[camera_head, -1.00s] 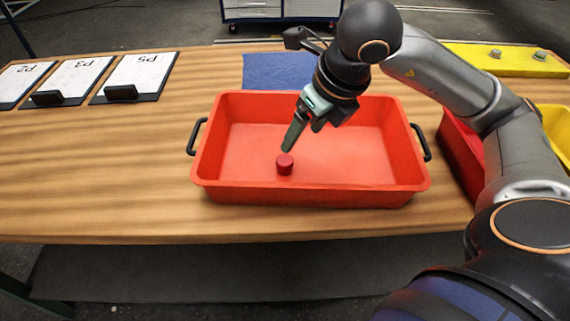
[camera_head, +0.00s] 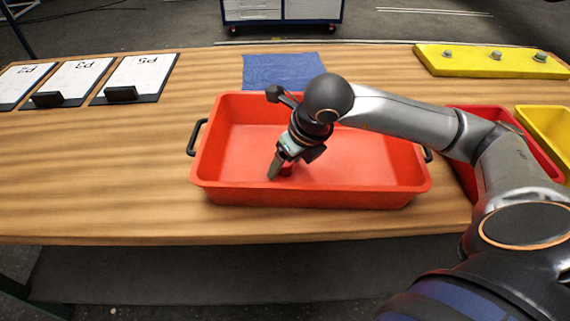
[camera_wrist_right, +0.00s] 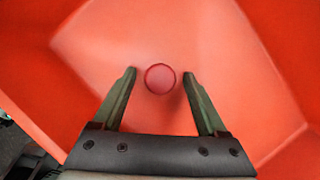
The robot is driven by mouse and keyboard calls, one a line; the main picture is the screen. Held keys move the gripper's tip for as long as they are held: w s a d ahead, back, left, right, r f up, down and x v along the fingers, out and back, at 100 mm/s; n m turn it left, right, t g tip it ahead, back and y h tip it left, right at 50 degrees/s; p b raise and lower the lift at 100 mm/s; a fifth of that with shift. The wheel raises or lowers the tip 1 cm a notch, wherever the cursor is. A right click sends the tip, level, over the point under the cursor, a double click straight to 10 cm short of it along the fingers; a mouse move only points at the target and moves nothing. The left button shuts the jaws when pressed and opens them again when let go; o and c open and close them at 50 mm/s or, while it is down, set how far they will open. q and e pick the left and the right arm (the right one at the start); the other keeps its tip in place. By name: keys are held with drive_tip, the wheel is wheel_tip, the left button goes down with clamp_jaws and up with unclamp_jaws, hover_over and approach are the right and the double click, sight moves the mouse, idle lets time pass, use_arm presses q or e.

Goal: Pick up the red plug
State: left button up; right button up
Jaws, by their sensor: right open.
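The red plug (camera_wrist_right: 160,78) is a small round piece on the floor of the large red tray (camera_head: 310,196). In the head view the plug (camera_head: 287,170) is mostly hidden behind my right gripper (camera_head: 279,172). My right gripper is lowered into the tray, tilted, with its fingers at the plug. In the right wrist view the gripper (camera_wrist_right: 160,82) is open and the plug sits between its two fingertips, with a gap on each side. My left gripper is not in view.
The tray stands on a wooden table (camera_head: 110,200). A blue cloth (camera_head: 284,70) lies behind it. Clipboards (camera_head: 137,77) lie at the far left. A red bin (camera_head: 460,165) and a yellow bin (camera_head: 545,125) stand to the right. A yellow block (camera_head: 475,62) is at the back right.

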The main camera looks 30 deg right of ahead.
clamp_jaws()
idle(0.5)
drive_tip(key=shift+r, duration=0.15)
